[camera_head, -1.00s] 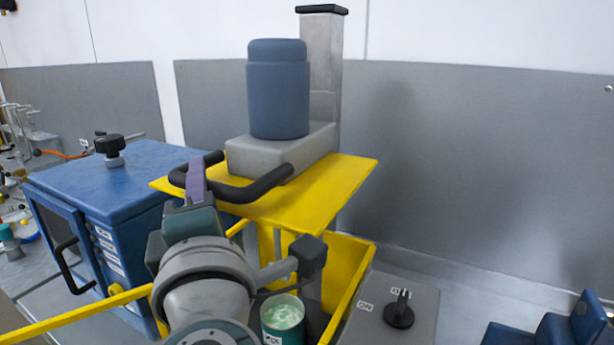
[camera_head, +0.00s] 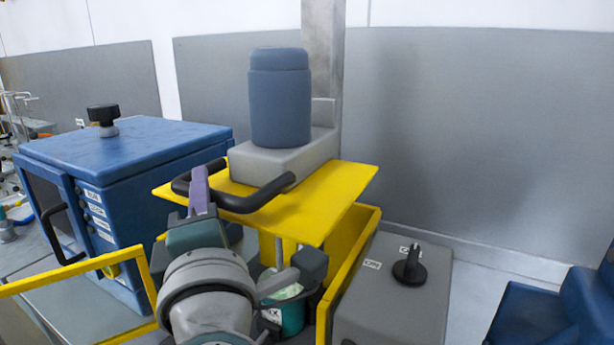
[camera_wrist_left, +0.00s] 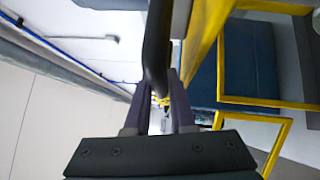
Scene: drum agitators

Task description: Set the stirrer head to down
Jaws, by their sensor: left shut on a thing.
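The stirrer head is a grey block (camera_head: 262,166) with a blue-grey motor cylinder (camera_head: 280,100) on top, carried on a metal column (camera_head: 323,60). A yellow plate (camera_head: 330,195) lies at its underside. A black handle bar (camera_head: 258,200) loops out from its front. My left gripper (camera_head: 199,185) is shut on the black handle at its front left. In the left wrist view the handle (camera_wrist_left: 157,45) runs between the two purple fingers (camera_wrist_left: 163,98). A teal pot (camera_head: 293,315) stands below the plate, partly hidden by my arm. My right gripper is not in view.
A grey control box (camera_head: 390,300) with a black knob (camera_head: 411,267) stands at the right of the yellow guard frame (camera_head: 345,275). A blue cabinet (camera_head: 120,165) is at the left, close to my arm. Another yellow frame (camera_head: 80,268) opens at lower left.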

